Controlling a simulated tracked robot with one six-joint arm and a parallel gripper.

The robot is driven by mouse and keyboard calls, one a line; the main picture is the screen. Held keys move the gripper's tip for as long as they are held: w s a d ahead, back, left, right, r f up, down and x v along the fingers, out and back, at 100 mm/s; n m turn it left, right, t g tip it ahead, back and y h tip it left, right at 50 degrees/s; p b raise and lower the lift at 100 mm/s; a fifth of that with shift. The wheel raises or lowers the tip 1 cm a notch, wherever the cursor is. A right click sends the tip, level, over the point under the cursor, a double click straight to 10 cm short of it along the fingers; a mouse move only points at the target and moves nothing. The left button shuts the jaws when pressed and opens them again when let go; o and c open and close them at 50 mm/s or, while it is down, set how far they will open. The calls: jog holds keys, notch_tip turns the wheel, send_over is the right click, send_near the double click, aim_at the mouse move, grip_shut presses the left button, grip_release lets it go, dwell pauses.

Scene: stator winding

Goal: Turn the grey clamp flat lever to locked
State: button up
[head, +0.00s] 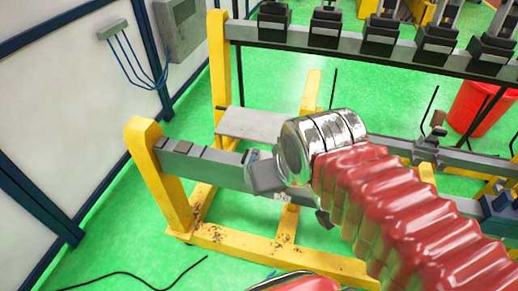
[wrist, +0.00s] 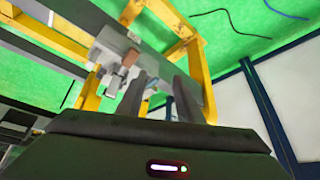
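My gripper (head: 262,174) is low over the left part of a grey beam in the head view, at the end of my silver wrist. In the wrist view my gripper (wrist: 160,90) shows two dark grey fingers standing apart, with nothing seen held between them. In the head view my gripper and wrist hide that spot.
Yellow posts (head: 160,180) carry the near grey beam (head: 205,165). A flat grey plate (head: 252,124) lies behind it. A rear beam (head: 300,38) bears several black clamps. Another clamp (head: 432,138) stands to the right, near a red bin (head: 478,108).

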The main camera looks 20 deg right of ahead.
jog(key=shift+w, duration=0.25)
jog(key=shift+w+r, duration=0.1)
jog(key=w+m+g, duration=0.5)
jog(key=w+m, duration=0.1)
jog(key=w, duration=1.3)
jog(key=shift+d+m+g, duration=0.3)
jog(key=shift+d+m, duration=0.05)
jog(key=shift+m, duration=0.05)
